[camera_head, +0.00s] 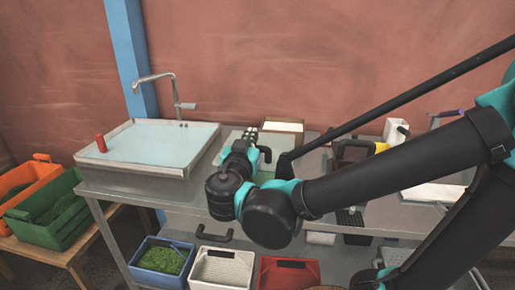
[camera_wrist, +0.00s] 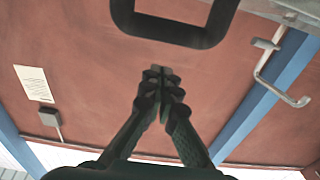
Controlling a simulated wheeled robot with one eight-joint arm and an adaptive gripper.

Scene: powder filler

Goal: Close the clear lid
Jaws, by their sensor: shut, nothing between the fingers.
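My gripper (camera_head: 250,135) is shut and empty above the steel counter, to the right of the sink. In the wrist view its fingertips (camera_wrist: 160,74) are together and point up toward a dark U-shaped handle (camera_wrist: 172,32). A gap shows between the fingertips and the handle in the picture; the real distance is hard to judge.
Blue (camera_head: 163,259), white (camera_head: 222,270) and red (camera_head: 288,272) bins sit below the counter (camera_head: 180,192). A white bottle (camera_head: 396,130) stands at the right.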

